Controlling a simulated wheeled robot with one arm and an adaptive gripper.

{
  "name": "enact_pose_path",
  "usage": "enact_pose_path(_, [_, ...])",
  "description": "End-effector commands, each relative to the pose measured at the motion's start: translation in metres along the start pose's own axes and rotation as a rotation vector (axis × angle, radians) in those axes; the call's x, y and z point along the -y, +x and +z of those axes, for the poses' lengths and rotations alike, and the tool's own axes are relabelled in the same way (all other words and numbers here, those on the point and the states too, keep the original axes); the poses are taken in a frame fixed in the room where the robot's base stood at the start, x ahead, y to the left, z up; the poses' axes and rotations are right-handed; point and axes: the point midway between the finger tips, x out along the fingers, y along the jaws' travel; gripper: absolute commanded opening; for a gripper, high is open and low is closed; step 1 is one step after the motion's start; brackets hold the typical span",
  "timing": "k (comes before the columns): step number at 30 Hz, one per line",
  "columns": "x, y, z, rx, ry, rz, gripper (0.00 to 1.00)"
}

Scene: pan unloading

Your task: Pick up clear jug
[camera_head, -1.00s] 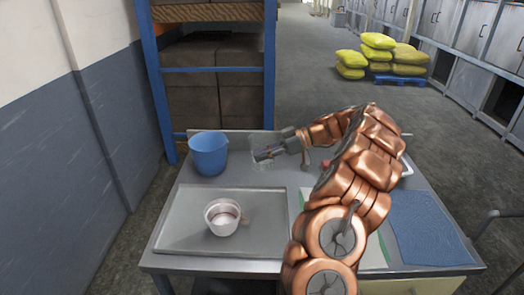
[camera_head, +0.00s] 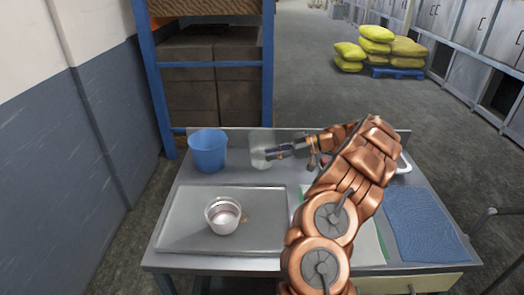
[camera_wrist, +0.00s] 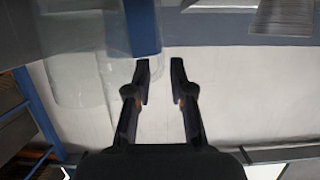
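The clear jug (camera_head: 260,160) stands at the back of the metal table, right of the blue bucket. It is see-through and its outline is faint. My gripper (camera_head: 270,153) is at its right side, fingers pointing left, overlapping it in the head view. In the wrist view my gripper (camera_wrist: 160,70) is open, with a clear gap between the fingertips. A faint see-through shape, probably the jug (camera_wrist: 75,80), shows left of the fingers there. Nothing is visibly held. I cannot tell whether a finger touches the jug.
The blue bucket (camera_head: 207,152) stands at the back left. A metal tray (camera_head: 178,225) at the front left holds a small white pot (camera_head: 223,214). A blue mat (camera_head: 425,224) lies at the right. My arm hides much of the table's middle. A low back panel edges the table.

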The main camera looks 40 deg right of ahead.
Motion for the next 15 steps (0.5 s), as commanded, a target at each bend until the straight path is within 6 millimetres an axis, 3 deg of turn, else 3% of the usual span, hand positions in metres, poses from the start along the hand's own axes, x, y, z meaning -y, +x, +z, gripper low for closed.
enact_pose_path(9, [0.002,0.039,-0.003,-0.001,0.001,-0.006,0.22])
enact_pose_path(15, [0.001,0.041,-0.001,-0.001,-0.001,-0.003,0.22])
